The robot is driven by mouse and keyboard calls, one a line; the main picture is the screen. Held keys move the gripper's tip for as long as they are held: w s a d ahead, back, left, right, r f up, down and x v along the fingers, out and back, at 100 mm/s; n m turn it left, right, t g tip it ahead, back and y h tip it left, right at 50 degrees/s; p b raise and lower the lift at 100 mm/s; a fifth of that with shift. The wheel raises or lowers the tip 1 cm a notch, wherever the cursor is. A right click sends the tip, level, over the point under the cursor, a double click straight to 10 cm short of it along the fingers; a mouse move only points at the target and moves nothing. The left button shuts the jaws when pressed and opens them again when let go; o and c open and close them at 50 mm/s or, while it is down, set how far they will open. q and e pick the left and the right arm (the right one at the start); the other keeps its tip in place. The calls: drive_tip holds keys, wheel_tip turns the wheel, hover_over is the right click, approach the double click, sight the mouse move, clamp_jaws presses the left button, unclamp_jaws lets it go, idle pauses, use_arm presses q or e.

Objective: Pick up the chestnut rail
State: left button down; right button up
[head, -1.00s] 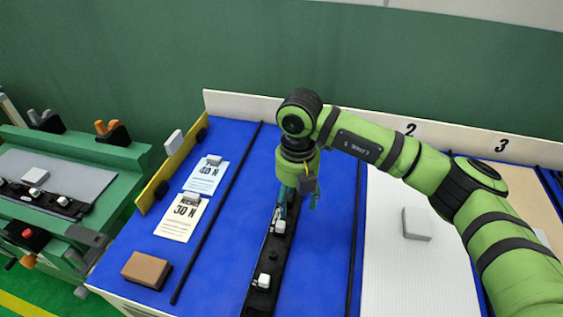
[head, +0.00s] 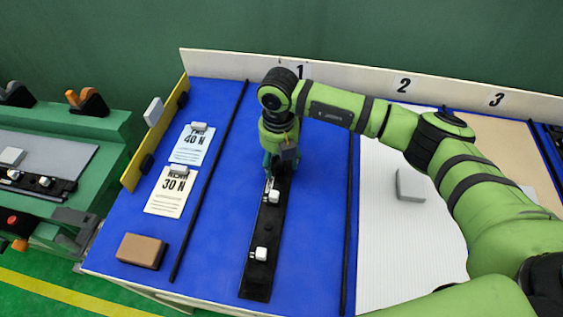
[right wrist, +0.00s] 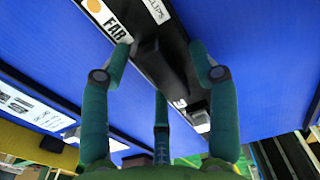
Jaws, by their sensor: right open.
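A long, nearly black rail (head: 258,278) lies on the blue mat in the head view, with two white clips (head: 273,196) (head: 261,254) on it; I see no chestnut colour on it. My right gripper (head: 273,165) is over the rail's far part, pointing down. In the right wrist view the rail (right wrist: 182,48) runs between the open fingers of the right gripper (right wrist: 160,62). A raised black block (right wrist: 158,62) on the rail sits between them. I see no finger clearly pressed on it. My left gripper is not in view.
A brown block (head: 142,251) and two paper cards (head: 192,146) (head: 171,191) lie left of a thin black divider (head: 206,190). A white ribbed panel (head: 400,240) with a grey block (head: 410,185) is to the right. A green bench (head: 100,135) stands at far left.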

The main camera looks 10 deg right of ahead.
drive_tip(key=shift+c, duration=0.4)
clamp_jaws()
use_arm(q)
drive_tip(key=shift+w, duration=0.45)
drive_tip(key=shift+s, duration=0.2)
